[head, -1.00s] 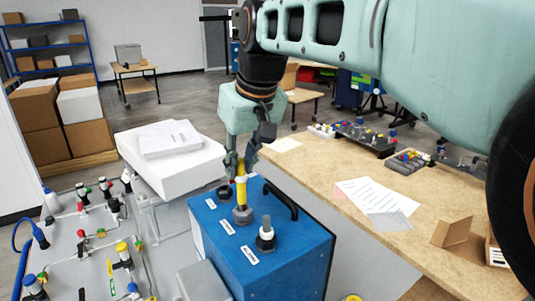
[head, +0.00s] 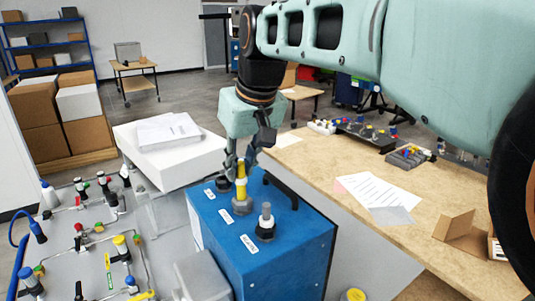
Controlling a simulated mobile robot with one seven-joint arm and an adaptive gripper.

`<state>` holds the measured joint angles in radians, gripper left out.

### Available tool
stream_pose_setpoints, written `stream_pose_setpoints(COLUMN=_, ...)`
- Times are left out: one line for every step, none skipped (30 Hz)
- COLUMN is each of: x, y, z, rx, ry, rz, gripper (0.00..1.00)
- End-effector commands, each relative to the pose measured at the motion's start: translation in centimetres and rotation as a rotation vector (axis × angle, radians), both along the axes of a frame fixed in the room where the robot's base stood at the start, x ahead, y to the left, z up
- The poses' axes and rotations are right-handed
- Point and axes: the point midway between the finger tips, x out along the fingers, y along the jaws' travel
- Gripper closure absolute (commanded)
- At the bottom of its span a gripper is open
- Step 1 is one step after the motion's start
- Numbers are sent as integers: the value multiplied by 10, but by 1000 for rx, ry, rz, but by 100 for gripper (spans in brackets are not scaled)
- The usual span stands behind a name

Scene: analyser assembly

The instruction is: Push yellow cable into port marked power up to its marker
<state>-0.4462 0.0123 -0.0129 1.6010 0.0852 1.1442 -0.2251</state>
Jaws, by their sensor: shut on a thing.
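The yellow cable (head: 241,170) stands upright in the grey collar of the middle port (head: 242,206) on top of the blue box (head: 290,245). My gripper (head: 240,163) is shut on the cable's upper part, just above that port. A short length of yellow shows between the fingers and the collar. No marker on the cable can be made out clearly now. Two other ports are on the box: a dark one behind left (head: 222,184) and one with a grey stem at the front (head: 266,222). White labels (head: 225,215) lie beside the ports; their text is too small to read.
A black handle (head: 281,190) arches along the box's right side. A grey panel with valves and tubes (head: 90,255) is at left, a white block with papers (head: 170,165) behind. A wooden bench (head: 420,220) with papers and parts is at right.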

Motion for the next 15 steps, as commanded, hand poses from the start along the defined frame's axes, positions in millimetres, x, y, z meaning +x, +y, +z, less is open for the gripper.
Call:
stream_pose_setpoints(x=0, y=0, z=-3, rx=1, ry=-1, rz=0, gripper=100)
stream_pose_setpoints(x=0, y=0, z=-4, rx=1, ry=-1, rz=0, gripper=100)
stream_pose_setpoints(x=0, y=0, z=-6, rx=1, ry=-1, rz=0, gripper=100)
stream_pose_setpoints(x=0, y=0, z=-7, rx=1, ry=-1, rz=0, gripper=100)
stream_pose_setpoints(x=0, y=0, z=-8, rx=1, ry=-1, rz=0, gripper=100)
stream_pose_setpoints(x=0, y=0, z=-9, rx=1, ry=-1, rz=0, gripper=100)
stream_pose_setpoints(x=0, y=0, z=-10, rx=1, ry=-1, rz=0, gripper=100)
stream_pose_setpoints(x=0, y=0, z=-11, rx=1, ry=-1, rz=0, gripper=100)
stream_pose_setpoints(x=0, y=0, z=-13, rx=1, ry=-1, rz=0, gripper=100)
stream_pose_setpoints(x=0, y=0, z=-14, rx=1, ry=-1, rz=0, gripper=100)
stream_pose_setpoints(x=0, y=0, z=-15, rx=1, ry=-1, rz=0, gripper=100)
stream_pose_setpoints(x=0, y=0, z=-16, rx=1, ry=-1, rz=0, gripper=100)
stream_pose_setpoints(x=0, y=0, z=-17, rx=1, ry=-1, rz=0, gripper=100)
stream_pose_setpoints(x=0, y=0, z=-18, rx=1, ry=-1, rz=0, gripper=100)
stream_pose_setpoints(x=0, y=0, z=-20, rx=1, ry=-1, rz=0, gripper=100)
